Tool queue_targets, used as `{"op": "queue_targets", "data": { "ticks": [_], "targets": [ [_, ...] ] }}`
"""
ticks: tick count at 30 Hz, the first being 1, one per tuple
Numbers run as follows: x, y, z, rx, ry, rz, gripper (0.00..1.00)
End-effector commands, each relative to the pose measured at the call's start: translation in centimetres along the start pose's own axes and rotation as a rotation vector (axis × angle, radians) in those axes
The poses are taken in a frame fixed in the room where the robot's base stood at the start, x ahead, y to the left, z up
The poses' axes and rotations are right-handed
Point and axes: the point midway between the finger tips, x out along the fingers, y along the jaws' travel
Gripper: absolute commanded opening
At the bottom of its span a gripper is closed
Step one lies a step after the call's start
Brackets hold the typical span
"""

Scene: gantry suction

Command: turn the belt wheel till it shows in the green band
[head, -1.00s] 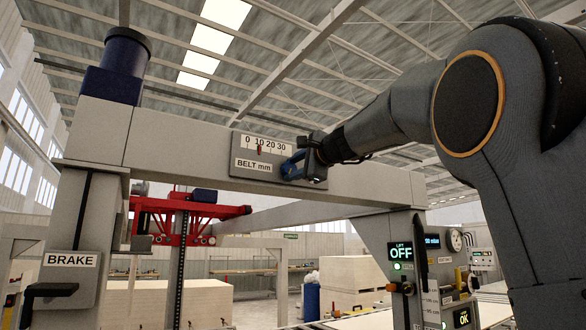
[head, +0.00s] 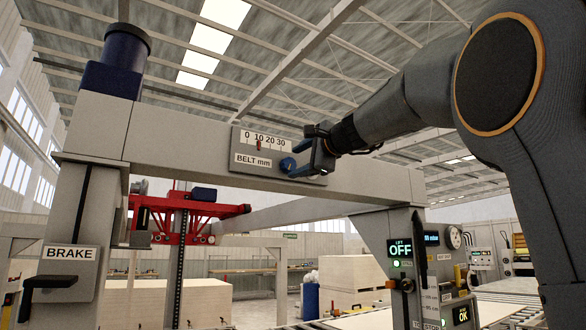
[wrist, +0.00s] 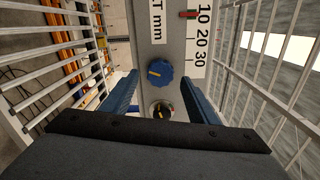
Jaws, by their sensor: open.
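The blue belt wheel (head: 287,164) sits on the grey panel marked BELT mm (head: 255,161), on the gantry beam. In the wrist view the wheel (wrist: 160,74) is round and ridged, with a slanted yellow mark. The scale (head: 266,139) above the label reads 0 to 30; its red pointer (head: 260,146) stands near 10, and also shows in the wrist view (wrist: 188,14). I cannot make out a green band. My gripper (head: 299,160) is open in front of the wheel, which shows between the spread fingers (wrist: 163,82); I see no grip on it.
A smaller dark round part (wrist: 161,110) with a yellow mark is near the wheel. A BRAKE lever (head: 55,284) is at left. A lift post with an OFF display (head: 400,249) stands at right. A red carriage (head: 180,215) hangs behind the beam.

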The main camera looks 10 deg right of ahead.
Motion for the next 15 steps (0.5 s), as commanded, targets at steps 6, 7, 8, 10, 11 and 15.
{"op": "queue_targets", "data": {
  "ticks": [6,7,8,10,11,15],
  "targets": [
    [-3.4,0.1,-0.1,0.0,0.002,-0.001,0.54],
    [-3.7,0.2,-0.1,0.0,0.001,-0.001,0.54],
    [-4.0,0.1,-0.1,0.001,0.001,0.0,0.54],
    [-4.4,0.1,-0.1,0.001,0.001,0.0,0.54],
    [-4.5,0.1,-0.1,0.001,0.001,0.0,0.54],
    [-4.7,0.1,0.0,0.001,0.0,0.001,0.54]
  ]
}}
